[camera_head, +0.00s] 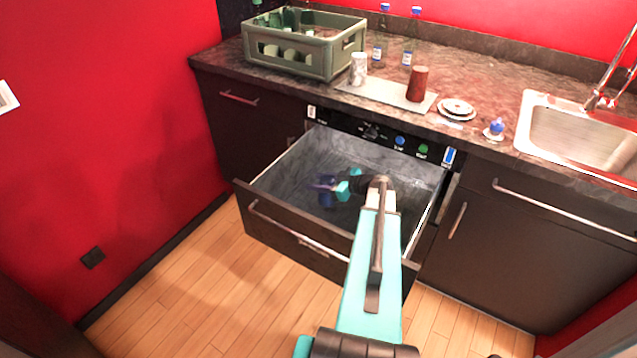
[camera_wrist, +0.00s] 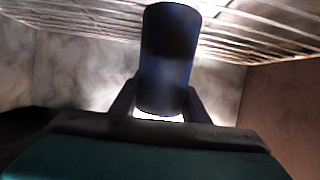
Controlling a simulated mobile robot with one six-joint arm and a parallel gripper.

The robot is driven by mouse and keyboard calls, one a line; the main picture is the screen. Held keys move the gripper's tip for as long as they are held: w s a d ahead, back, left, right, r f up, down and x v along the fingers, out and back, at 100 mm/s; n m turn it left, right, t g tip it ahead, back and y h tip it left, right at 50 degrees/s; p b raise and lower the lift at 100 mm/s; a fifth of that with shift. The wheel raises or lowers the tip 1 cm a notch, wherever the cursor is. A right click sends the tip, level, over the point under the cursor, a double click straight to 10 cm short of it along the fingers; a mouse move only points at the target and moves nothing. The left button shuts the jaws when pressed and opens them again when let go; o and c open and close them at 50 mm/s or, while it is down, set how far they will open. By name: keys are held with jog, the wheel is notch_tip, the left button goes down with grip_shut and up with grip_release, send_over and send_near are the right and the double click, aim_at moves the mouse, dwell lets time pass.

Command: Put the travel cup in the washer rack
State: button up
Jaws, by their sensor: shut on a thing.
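The travel cup appears to be the dark blue cylinder (camera_wrist: 168,58) in the wrist view. My gripper (camera_wrist: 160,105) is shut on it, with one finger on each side. In the head view the dark blue cup (camera_head: 326,193) shows small, inside the open washer drawer (camera_head: 290,240), with my gripper (camera_head: 335,188) reaching in from the right. Wire rack bars (camera_wrist: 262,22) run along the top of the wrist view, past the cup's far end. Whether the cup touches the rack cannot be told.
Small plates (camera_head: 456,107) and a sink (camera_head: 575,135) are to the right. The drawer walls surround my gripper. The floor left of the drawer is clear.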

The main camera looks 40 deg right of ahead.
jog(key=o, duration=1.1)
jog(key=shift+o, duration=0.2)
jog(key=shift+r+p, duration=0.15)
jog(key=shift+p, duration=0.15)
jog(key=b+v, duration=0.1)
jog(key=v, duration=1.1)
jog(key=shift+b, duration=0.4)
